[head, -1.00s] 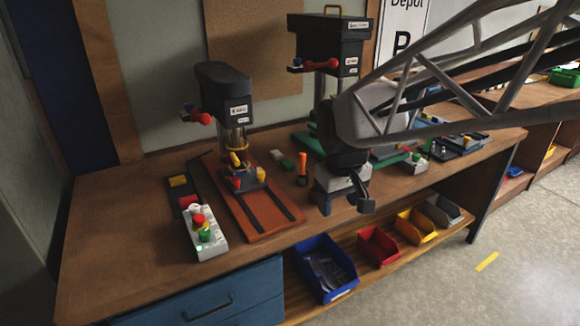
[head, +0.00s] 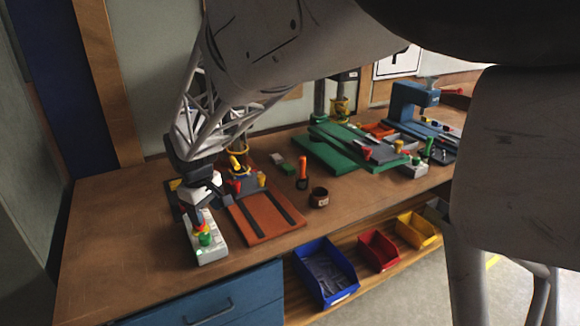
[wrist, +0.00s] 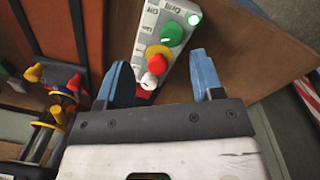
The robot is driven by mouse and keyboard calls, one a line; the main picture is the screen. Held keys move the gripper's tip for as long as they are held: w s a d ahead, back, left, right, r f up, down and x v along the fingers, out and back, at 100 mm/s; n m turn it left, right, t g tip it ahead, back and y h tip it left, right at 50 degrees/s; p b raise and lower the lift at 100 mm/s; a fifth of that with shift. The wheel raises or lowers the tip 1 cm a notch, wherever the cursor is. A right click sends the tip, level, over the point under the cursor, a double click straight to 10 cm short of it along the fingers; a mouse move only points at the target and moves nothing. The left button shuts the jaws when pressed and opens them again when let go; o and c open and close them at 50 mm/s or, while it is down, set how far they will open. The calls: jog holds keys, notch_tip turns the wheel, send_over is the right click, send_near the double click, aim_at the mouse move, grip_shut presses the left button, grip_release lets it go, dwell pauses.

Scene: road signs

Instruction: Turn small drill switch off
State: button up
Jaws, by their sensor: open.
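The small drill's light grey switch box (head: 212,252) lies at the bench's left front, beside the drill's orange base (head: 262,212). In the wrist view, the box (wrist: 147,24) carries a green knob (wrist: 172,35), a red-and-yellow button (wrist: 158,57), a white knob (wrist: 149,80) and a lit green lamp (wrist: 194,19). My gripper (head: 206,208) is open and empty over the box. In the wrist view its blue fingers (wrist: 159,62) stand on either side of the box, around the button area. Whether they touch it I cannot tell. My arm hides most of the drill.
A green drill base (head: 335,153) and a second switch box (head: 414,169) are farther right. An orange-handled tool (head: 302,172) and a dark cup (head: 319,197) stand mid-bench. Blue (head: 325,272), red and yellow bins sit on the shelf below. The bench's front left is clear.

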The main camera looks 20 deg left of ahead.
aim_at(203, 236)
jog(key=shift+s+a+f+n, duration=0.15)
jog(key=shift+s+a+f, duration=0.1)
jog(key=shift+a, duration=0.3)
jog(key=shift+s+a+f+n, duration=0.1)
jog(key=shift+s+a+n, duration=0.1)
jog(key=shift+a, duration=0.35)
jog(key=shift+f, duration=0.1)
jog(key=shift+w+f, duration=0.2)
jog(key=shift+f, duration=3.6)
jog(key=c, duration=0.9)
